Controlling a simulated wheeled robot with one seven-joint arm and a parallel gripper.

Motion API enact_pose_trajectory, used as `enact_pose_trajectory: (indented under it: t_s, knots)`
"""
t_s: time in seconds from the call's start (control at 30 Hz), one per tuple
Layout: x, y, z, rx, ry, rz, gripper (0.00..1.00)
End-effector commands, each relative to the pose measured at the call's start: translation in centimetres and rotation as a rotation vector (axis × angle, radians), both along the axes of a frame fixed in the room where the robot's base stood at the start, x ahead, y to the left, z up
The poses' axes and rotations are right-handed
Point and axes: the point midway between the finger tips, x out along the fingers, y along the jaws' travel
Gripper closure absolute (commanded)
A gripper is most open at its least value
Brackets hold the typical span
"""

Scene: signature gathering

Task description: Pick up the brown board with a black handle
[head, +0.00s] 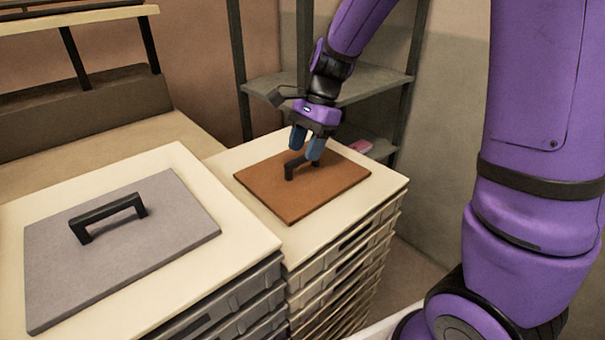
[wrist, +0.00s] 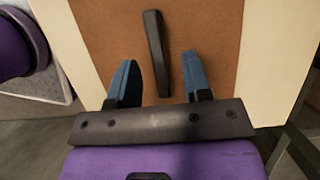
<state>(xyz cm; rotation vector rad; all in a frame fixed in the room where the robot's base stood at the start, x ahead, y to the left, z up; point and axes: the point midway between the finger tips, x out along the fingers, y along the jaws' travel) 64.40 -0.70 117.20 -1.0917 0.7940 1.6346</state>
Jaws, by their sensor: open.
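The brown board (head: 322,188) lies flat on the right-hand cream stack in the head view, and fills the upper middle of the wrist view (wrist: 218,35). Its black handle (head: 289,171) stands up from the board's middle. My gripper (head: 306,150) is above the board at the handle. In the wrist view its blue fingers (wrist: 160,75) are apart, with the black handle (wrist: 155,50) showing between and beyond them. Neither finger visibly touches the handle. Part of the handle is hidden behind a finger in the head view.
A grey board (head: 150,240) with a black handle (head: 108,214) lies on the left-hand cream stack (head: 235,222). A metal shelf rack (head: 370,85) stands behind the right stack (head: 385,190). A pinkish item (head: 359,146) is near the rack's lower part.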

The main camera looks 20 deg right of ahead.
Motion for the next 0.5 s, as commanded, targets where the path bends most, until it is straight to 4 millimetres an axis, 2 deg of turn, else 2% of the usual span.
enact_pose_trajectory:
  t_s: [0.1, 0.2, 0.47, 0.5]
  knots:
    - [-0.4, 0.5, -1.6, 0.0, 0.003, 0.001, 0.55]
    - [-0.4, 0.8, -2.4, 0.0, 0.001, -0.001, 0.55]
    - [-0.5, 0.9, -2.7, 0.0, 0.0, 0.001, 0.55]
    - [-0.5, 0.9, -2.7, 0.0, 0.0, 0.001, 0.58]
